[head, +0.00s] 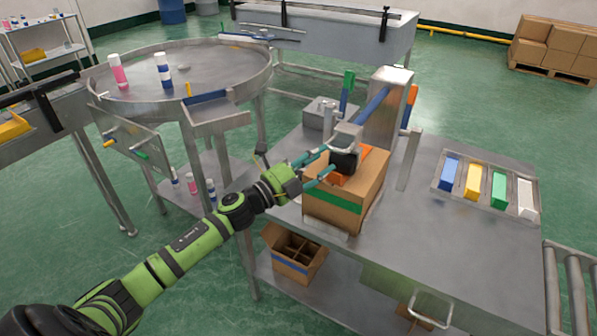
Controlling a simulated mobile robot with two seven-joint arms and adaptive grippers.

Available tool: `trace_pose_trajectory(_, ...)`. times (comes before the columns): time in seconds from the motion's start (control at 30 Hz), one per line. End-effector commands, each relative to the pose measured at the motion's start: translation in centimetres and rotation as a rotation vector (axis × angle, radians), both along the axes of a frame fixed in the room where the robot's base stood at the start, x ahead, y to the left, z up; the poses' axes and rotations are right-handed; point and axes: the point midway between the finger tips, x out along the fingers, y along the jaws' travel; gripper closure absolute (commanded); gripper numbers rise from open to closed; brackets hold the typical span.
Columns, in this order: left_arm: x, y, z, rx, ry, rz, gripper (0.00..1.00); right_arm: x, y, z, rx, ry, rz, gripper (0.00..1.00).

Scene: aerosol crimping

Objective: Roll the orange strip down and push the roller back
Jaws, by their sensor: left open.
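A cardboard box (370,190) with a green band stands on the steel bench. A bit of the orange strip (367,152) shows on its top, beside a black roller (344,161). The roller hangs under a grey bracket at the end of a blue arm (373,103) from a steel post. My left gripper (329,160) is open at the left side of the roller, its teal fingers pointing right. Whether the fingers touch the roller or bracket I cannot tell. The fingers and roller hide part of the strip. My right gripper is out of view.
The bench (440,240) is bare in front of the box. A tray (437,184) with blue, yellow, green and white blocks lies at right. An open partitioned box (293,256) sits on the lower shelf. A round table (190,75) with cans stands at left.

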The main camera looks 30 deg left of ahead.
Motion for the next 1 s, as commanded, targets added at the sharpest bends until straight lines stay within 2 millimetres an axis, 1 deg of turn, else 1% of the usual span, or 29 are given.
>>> trace_pose_trajectory(0.03, -1.1, 0.4, -0.3, 0.003, 0.003, -0.001, 0.55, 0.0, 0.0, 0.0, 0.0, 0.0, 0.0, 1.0)
trace_pose_trajectory(0.2, -3.7, 1.6, -0.7, 0.0, 0.002, -0.001, 0.55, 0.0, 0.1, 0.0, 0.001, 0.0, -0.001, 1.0)
trace_pose_trajectory(0.4, -5.6, 2.6, -0.9, -0.002, 0.0, -0.001, 0.55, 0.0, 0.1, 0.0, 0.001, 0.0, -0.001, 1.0)
trace_pose_trajectory(0.57, -6.2, 2.8, -0.9, -0.002, -0.001, -0.001, 0.55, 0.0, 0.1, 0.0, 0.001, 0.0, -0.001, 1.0)
trace_pose_trajectory(1.0, -6.2, 2.9, -0.9, -0.001, -0.002, -0.001, 0.55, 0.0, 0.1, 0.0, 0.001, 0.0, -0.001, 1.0)
